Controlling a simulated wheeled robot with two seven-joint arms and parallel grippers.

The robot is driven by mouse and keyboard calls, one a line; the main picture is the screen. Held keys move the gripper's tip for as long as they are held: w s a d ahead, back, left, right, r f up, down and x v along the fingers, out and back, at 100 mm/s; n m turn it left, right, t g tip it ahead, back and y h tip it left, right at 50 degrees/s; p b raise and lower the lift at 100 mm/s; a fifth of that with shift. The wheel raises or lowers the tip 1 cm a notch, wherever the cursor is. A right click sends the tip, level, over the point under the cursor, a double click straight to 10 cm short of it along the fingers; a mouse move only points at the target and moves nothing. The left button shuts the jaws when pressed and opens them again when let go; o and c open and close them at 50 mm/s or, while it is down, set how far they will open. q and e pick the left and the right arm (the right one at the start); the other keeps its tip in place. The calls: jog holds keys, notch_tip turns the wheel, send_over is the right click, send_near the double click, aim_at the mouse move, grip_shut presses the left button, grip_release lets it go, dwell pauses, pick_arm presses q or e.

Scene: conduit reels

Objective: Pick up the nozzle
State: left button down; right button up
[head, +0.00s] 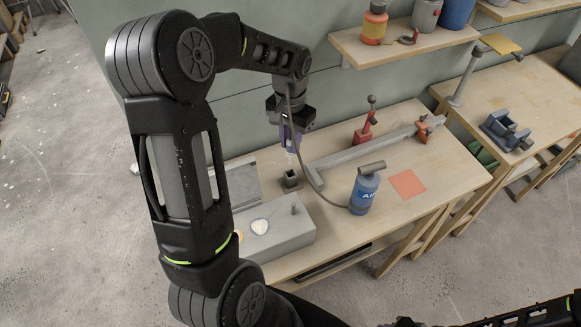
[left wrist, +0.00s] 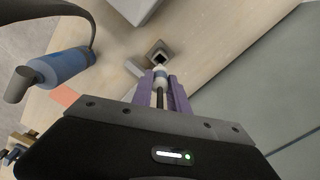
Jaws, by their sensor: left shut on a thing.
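My left gripper (head: 290,138) is above the workbench, its purple fingers pointing down. In the left wrist view the fingers (left wrist: 164,92) are shut on the nozzle (left wrist: 160,73), a slim piece with a pale tip and dark shaft. The pale tip (head: 292,151) also shows below the fingers in the head view. It hangs above a small grey square holder (head: 291,181), apart from it in the head view. The holder's dark opening shows just beyond the tip in the left wrist view (left wrist: 158,54). My right gripper is out of view.
A grey hose (head: 311,170) runs from near my left gripper to a blue air canister (head: 364,193). A grey box (head: 275,234), a long grey rail (head: 360,152), a red clamp (head: 366,132) and an orange-red square (head: 407,184) are on the workbench. A shelf (head: 400,48) overhangs behind.

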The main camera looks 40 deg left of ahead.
pick_arm(q)
jog(key=shift+r+p, duration=1.1)
jog(key=shift+r, duration=1.9)
